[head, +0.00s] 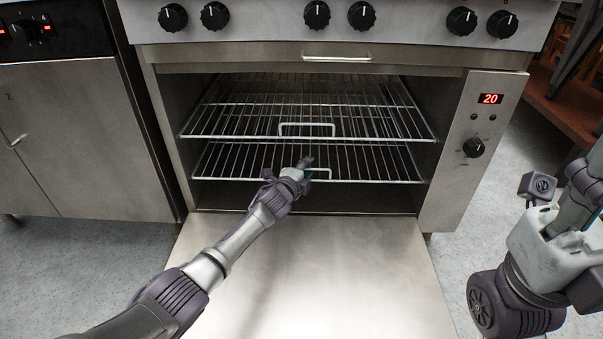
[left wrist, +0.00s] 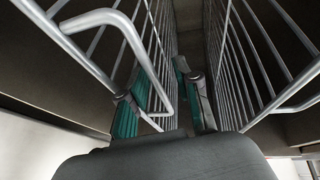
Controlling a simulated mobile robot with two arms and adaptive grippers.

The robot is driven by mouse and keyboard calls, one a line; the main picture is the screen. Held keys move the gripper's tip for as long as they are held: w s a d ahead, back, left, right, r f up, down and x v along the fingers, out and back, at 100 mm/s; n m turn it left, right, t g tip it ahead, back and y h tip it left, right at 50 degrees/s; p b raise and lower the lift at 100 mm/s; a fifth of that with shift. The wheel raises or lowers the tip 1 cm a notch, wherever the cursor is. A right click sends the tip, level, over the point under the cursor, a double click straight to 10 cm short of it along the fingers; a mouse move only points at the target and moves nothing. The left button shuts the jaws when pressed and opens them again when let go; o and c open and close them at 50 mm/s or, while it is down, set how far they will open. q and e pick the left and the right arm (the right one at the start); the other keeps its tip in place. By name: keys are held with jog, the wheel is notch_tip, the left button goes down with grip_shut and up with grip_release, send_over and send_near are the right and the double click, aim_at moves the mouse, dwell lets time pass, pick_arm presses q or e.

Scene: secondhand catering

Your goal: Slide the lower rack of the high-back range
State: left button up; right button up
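The high-back range (head: 480,130) has its oven open, with two wire racks inside. The lower rack (head: 225,165) sits below the upper rack (head: 215,120) and has a raised wire handle (head: 329,174) at its front. My left gripper (head: 306,163) reaches into the oven at this handle. In the left wrist view my left gripper (left wrist: 162,95) is open. Its green-padded fingers stand apart, with the handle (left wrist: 138,58) running close beside the left finger. I cannot tell whether they touch. My right gripper (head: 580,190) is partly visible at the right edge, its fingers unclear.
The lowered oven door (head: 330,280) lies below my left arm, bare. The upper rack's handle (head: 306,126) is just above my left gripper. A steel cabinet (head: 75,140) stands at the left. A brown shelf (head: 560,110) stands at the right.

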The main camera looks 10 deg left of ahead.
pick_arm(q)
jog(key=v, duration=1.1)
jog(key=shift+s+a, duration=0.2)
jog(key=shift+s, duration=0.15)
jog(key=shift+r, duration=0.2)
